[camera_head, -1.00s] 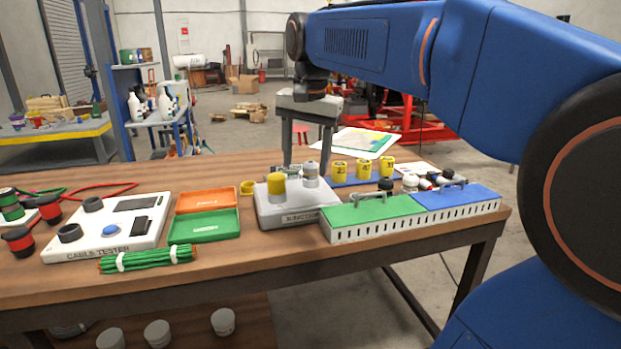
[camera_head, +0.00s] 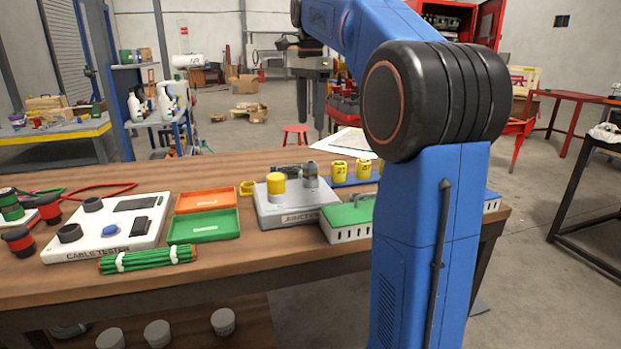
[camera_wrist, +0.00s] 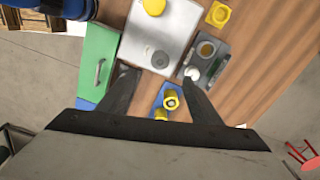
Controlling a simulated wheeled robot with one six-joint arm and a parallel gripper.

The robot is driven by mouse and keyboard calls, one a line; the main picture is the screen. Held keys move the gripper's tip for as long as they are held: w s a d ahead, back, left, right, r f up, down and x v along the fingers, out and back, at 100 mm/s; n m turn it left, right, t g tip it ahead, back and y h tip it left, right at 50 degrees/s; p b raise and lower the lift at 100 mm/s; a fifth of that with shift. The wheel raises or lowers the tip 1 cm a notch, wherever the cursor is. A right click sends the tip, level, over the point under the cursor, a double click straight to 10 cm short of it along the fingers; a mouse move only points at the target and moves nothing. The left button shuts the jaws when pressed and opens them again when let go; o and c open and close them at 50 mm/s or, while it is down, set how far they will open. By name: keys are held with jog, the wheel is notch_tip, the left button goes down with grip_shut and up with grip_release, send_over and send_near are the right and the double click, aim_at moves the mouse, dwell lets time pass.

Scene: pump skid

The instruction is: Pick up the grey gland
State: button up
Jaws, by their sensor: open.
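The grey gland (camera_head: 311,175) stands upright on the light grey junction box (camera_head: 290,216), to the right of a yellow gland (camera_head: 276,184). In the wrist view the grey gland (camera_wrist: 160,59) shows from above, just beyond the gap between the fingers. The yellow gland (camera_wrist: 154,6) is at the top of that view. My gripper (camera_head: 310,127) is open and empty, with its fingers pointing down, well above the grey gland. Its two dark fingers also show spread apart in the wrist view (camera_wrist: 158,75).
A green-lidded box (camera_head: 348,217) stands right of the junction box. Yellow numbered cups (camera_head: 339,170) stand behind it. Orange (camera_head: 206,197) and green (camera_head: 203,226) trays and a cable tester (camera_head: 108,232) lie to the left. My arm hides the bench's right part.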

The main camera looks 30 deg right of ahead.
aim_at(310, 162)
notch_tip(310, 162, down, 15)
jog(key=shift+r, duration=0.2)
dwell(0.5)
jog(key=c, duration=1.3)
jog(key=shift+o, duration=0.2)
jog(key=shift+r, duration=0.15)
notch_tip(310, 162, up, 10)
jog(key=shift+f, duration=0.1)
jog(key=shift+w+a+f, duration=0.1)
